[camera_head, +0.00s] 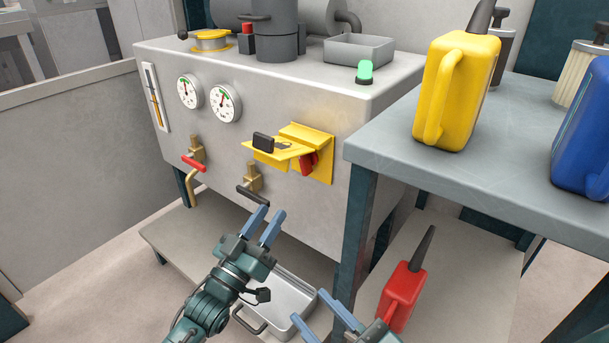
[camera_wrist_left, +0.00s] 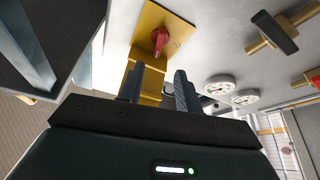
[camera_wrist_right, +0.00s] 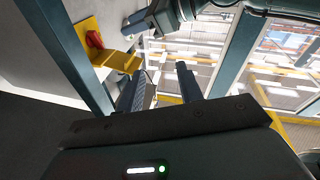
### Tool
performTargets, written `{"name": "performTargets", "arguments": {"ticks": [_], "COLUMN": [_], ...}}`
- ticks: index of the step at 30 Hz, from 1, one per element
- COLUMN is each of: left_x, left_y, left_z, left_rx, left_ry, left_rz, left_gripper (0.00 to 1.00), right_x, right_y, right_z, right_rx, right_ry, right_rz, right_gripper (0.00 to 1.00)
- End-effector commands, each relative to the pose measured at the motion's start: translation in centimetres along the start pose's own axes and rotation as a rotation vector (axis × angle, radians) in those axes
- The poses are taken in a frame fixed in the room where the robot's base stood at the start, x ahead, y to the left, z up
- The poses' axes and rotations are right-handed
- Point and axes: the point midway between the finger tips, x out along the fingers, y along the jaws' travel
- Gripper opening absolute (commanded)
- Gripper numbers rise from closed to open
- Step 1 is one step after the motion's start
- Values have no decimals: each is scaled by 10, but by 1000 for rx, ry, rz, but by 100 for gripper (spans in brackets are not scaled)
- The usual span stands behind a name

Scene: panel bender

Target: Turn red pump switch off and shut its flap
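The red pump switch (camera_head: 308,163) sits on a yellow plate (camera_head: 325,154) on the front of the grey tank. Its yellow flap (camera_head: 277,150) stands open, sticking outward with a black handle (camera_head: 263,142) at its outer end. The red knob also shows in the left wrist view (camera_wrist_left: 160,38) and the right wrist view (camera_wrist_right: 95,40). My left gripper (camera_head: 268,224) is open and empty, below the flap and apart from it. My right gripper (camera_head: 328,308) is low at the picture's bottom edge, open and empty, its fingers apart in the right wrist view (camera_wrist_right: 163,88).
The steel bench (camera_head: 470,150) stands right of the switch, its leg (camera_head: 352,230) close to my right gripper. A yellow can (camera_head: 460,92) stands on it. A black-handled valve (camera_head: 253,190) and a red-handled valve (camera_head: 194,160) project from the tank. A tray (camera_head: 280,300) lies below.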

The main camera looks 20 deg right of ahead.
Motion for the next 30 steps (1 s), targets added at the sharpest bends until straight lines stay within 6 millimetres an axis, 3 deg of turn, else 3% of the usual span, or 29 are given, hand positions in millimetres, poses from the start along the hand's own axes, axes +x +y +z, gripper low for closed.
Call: {"name": "performTargets", "arguments": {"ticks": [18,23,30], "left_x": [111,123,126], "left_y": [0,0,0], "left_z": [2,0,0], "left_rx": [1,0,0], "left_ry": [0,-1,-2], "left_rz": [0,-1,-2], "left_gripper": [35,35,35], "right_x": [5,6,7], "right_y": [-4,-4,-4], "right_z": [4,1,-2], "right_rx": [82,96,99], "right_ry": [45,55,61], "right_rz": [-6,-7,-8], "right_gripper": [36,36,36]}}
